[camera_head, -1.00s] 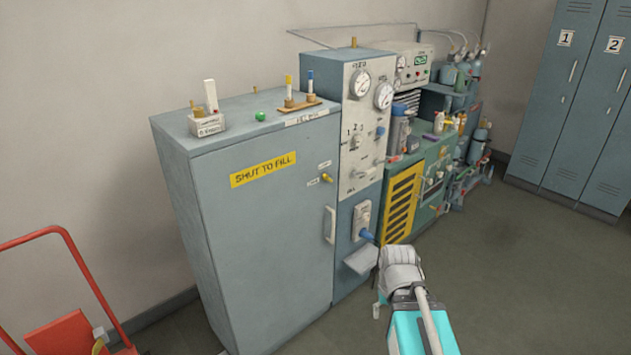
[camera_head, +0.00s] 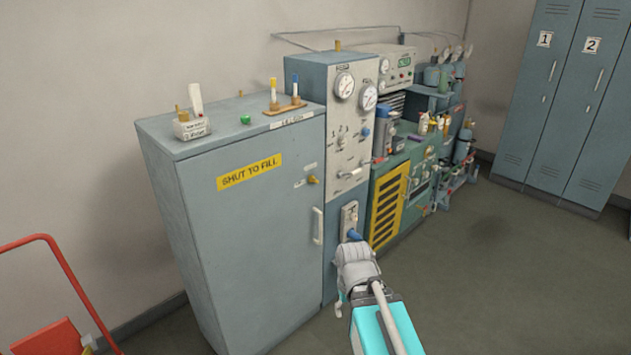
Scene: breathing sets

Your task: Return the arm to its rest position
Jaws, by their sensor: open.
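My gripper (camera_head: 342,300) is at the lower middle of the head view, at the end of my arm with its grey wrist and teal link. A small part of its fingers shows at the left below the wrist, and no object shows in it. It is open. It appears in front of the lower part of the narrow gauge panel (camera_head: 350,130), just below a blue fitting (camera_head: 354,235) in the picture. Whether it touches anything there I cannot tell. The wrist hides what lies behind it.
A grey-blue cabinet (camera_head: 250,230) with a yellow "SHUT TO FILL" label stands left of the panel. A green unit (camera_head: 410,190) and bottle shelves stand behind at right. Lockers (camera_head: 550,110) are at far right. A red trolley (camera_head: 45,335) is at lower left. The floor (camera_head: 500,290) at right is clear.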

